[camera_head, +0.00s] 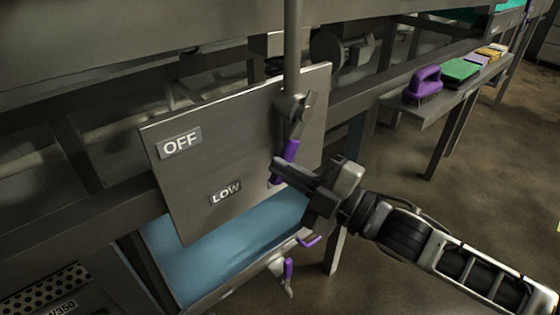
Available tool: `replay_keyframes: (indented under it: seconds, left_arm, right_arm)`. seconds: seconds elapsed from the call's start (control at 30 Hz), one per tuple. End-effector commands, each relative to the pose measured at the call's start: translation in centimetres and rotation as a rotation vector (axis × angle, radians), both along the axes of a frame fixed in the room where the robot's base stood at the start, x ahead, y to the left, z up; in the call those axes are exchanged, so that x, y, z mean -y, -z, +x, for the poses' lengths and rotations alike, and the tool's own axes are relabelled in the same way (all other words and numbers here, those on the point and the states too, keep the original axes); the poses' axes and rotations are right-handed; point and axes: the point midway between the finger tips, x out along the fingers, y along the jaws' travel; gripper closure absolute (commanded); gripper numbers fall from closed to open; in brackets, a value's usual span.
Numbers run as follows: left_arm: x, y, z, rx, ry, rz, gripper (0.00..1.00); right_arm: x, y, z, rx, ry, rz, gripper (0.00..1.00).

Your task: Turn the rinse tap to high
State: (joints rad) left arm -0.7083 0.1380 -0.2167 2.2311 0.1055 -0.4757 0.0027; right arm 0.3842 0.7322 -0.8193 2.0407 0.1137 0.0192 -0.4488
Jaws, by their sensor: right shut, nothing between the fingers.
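The rinse tap is a grey valve (295,106) on a vertical pipe, in front of a grey plate (235,120). Its lever has a purple grip (291,150) that hangs down and slightly left, right of the LOW label (225,193). The OFF label (180,143) is at the plate's upper left. No HIGH label shows. My right gripper (277,171) is shut and empty. Its fingers cross in front of the lower part of the purple grip and partly hide it; I cannot tell whether they touch. My left gripper is not in view.
A blue surface (220,250) lies below the plate, with small purple handles (288,268) near its front edge. A side shelf (430,108) at upper right holds a purple brush (423,84) and a green pad (459,71). Steel rails run behind the plate. The floor at right is clear.

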Motion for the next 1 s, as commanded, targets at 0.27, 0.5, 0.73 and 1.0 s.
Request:
replay_keyframes:
  seconds: [0.27, 0.5, 0.73, 1.0]
  left_arm:
    - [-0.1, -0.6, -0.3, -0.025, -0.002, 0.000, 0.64]
    - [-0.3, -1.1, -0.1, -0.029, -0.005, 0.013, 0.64]
    - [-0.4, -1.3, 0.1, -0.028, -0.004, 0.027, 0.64]
    - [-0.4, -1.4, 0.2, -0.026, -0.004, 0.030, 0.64]
  right_arm:
    - [1.6, 0.9, 1.2, 0.143, 0.002, -0.200, 1.00]
    - [2.7, 1.5, 2.0, 0.232, 0.002, -0.323, 1.00]
    - [3.2, 1.8, 2.4, 0.281, 0.002, -0.389, 1.00]
    - [3.4, 1.9, 2.5, 0.299, 0.001, -0.412, 1.00]
